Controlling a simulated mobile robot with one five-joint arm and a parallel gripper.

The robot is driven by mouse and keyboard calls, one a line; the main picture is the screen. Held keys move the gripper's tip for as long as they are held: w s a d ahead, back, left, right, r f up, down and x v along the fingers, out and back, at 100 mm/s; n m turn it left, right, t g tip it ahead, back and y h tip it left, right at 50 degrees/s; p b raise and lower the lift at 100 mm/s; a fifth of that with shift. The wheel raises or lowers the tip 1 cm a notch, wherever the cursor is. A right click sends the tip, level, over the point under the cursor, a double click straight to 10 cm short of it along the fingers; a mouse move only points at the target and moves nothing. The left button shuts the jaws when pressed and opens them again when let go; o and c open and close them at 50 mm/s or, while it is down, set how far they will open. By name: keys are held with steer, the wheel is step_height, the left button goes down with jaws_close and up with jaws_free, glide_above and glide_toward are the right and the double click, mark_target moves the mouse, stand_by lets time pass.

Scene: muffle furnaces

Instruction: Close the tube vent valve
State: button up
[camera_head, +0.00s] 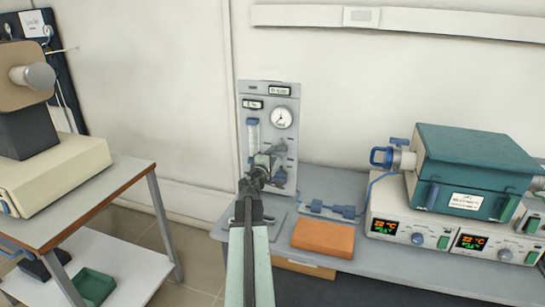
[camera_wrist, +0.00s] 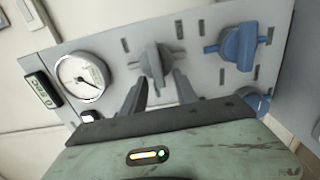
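A grey gas panel (camera_head: 267,100) stands upright at the back of the bench. In the wrist view it carries a grey knob (camera_wrist: 158,60) and a blue knob (camera_wrist: 238,45) to its right. I cannot read which valve is labelled as the tube vent. My gripper (camera_wrist: 160,84) is open, its two dark fingers pointing at the grey knob, with nothing held between them. The knob lies just beyond or between the fingertips; contact is unclear. In the head view, my gripper (camera_head: 262,168) is in front of the panel and hides part of its lower half.
The panel has a round gauge (camera_wrist: 82,78). A teal furnace (camera_head: 470,165) with a blue fitting (camera_head: 381,157) on its left end stands at right on a control unit (camera_head: 405,225). An orange block (camera_head: 323,236) lies on the bench. A side table (camera_head: 120,185) is at left.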

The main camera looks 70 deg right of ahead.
steer(key=a, duration=0.7)
steer(key=shift+s+a, duration=0.2)
steer(key=shift+a, duration=0.2)
